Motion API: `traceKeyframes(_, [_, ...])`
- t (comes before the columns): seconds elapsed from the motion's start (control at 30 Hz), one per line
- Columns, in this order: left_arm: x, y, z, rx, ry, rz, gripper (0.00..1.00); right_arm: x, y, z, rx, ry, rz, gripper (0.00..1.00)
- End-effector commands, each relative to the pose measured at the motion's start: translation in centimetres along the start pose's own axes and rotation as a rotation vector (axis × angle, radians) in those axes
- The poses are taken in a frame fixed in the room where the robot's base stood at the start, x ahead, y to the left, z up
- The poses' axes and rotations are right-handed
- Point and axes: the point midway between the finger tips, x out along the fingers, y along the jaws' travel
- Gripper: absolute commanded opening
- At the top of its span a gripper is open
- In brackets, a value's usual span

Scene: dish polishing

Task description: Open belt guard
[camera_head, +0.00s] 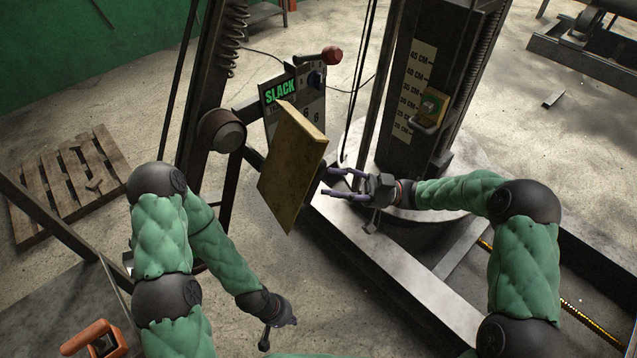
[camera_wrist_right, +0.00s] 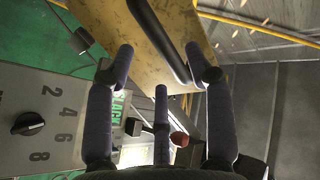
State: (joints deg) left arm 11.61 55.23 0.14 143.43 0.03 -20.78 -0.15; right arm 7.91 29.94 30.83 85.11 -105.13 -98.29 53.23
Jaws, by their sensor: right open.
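The belt guard (camera_head: 292,170) is a worn yellow panel beside the SLACK control panel, tilted in the head view. In the right wrist view the yellow guard (camera_wrist_right: 120,22) fills the top, with a dark bar handle (camera_wrist_right: 158,35) across it. My right gripper (camera_head: 336,182) is just right of the guard, fingers pointing at it. In the wrist view its fingers (camera_wrist_right: 160,62) are spread, with the handle between the two upper ones; contact cannot be told. My left gripper (camera_head: 274,325) is low at the bottom centre, away from the guard; its fingers are hard to make out.
The control panel (camera_head: 312,108) has a SLACK sign and a red-knobbed lever (camera_head: 331,56). A dark column (camera_head: 440,65) with a centimetre scale stands behind my right arm. A wooden pallet (camera_head: 70,180) lies at left. An orange-handled object (camera_head: 93,338) is at lower left.

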Motion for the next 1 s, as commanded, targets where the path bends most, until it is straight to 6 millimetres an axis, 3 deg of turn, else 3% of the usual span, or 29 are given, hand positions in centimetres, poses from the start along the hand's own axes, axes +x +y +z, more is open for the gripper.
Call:
traceKeyframes(0.1, [0.0, 0.0, 0.0, 0.000, 0.000, 0.000, 0.00, -2.4, 0.1, 0.0, 0.001, 0.002, 0.003, 0.54])
traceKeyframes(0.3, [0.0, 0.0, 0.0, 0.000, 0.000, 0.000, 0.00, -5.0, 0.1, 0.0, 0.001, 0.002, 0.002, 0.54])
traceKeyframes(0.7, [0.0, 0.0, 0.0, 0.000, 0.000, 0.000, 0.00, -5.8, 0.1, 0.0, 0.000, 0.000, -0.001, 0.54])
traceKeyframes(0.77, [0.0, 0.0, 0.0, 0.000, 0.000, 0.000, 0.00, -5.8, 0.1, 0.0, 0.000, 0.000, 0.000, 0.42])
traceKeyframes(0.9, [-0.1, 0.0, 0.0, 0.000, 0.000, 0.000, 0.00, -4.7, 1.0, 0.2, -0.007, -0.011, 0.037, 0.03])
traceKeyframes(1.0, [-0.3, 0.1, 0.0, 0.000, 0.000, 0.000, 0.00, -2.5, 2.9, 0.9, -0.020, -0.039, 0.120, 0.00])
